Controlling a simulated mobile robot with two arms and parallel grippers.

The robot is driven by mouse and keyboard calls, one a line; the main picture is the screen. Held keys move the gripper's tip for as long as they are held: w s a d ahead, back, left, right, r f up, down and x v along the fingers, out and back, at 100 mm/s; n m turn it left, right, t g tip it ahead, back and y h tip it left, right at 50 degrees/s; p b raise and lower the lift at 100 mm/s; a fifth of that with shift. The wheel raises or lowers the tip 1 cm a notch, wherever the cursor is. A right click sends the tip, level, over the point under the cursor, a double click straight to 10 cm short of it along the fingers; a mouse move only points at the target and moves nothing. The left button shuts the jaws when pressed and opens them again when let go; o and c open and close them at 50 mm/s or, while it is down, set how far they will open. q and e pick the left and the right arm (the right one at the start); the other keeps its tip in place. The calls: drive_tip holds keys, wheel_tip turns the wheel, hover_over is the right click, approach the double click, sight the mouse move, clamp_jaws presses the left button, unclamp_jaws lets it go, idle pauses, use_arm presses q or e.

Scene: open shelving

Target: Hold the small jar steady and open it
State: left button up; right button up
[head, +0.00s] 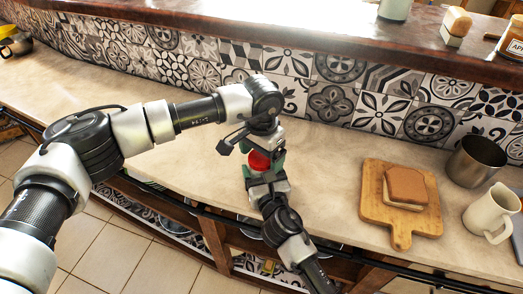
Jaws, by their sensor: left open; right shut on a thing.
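The small jar, with its red top (259,161), is at the front of the counter, between my two grippers. Most of its body is hidden by the grippers. My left gripper (261,145) comes down from above, open, with its fingers around or just over the red top. I cannot tell whether they touch it. My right gripper (262,174) reaches in from below, low at the jar, and is shut on it.
A wooden board (405,230) with a sandwich-like block (406,187) lies to the right. A metal pot (476,160) and a white pitcher (490,213) stand farther right. The tiled wall (337,103) bounds the counter behind. The counter (325,160) between jar and board is clear.

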use_arm(q)
drive_tip(key=c, duration=1)
drive_tip(key=shift+o, duration=0.2)
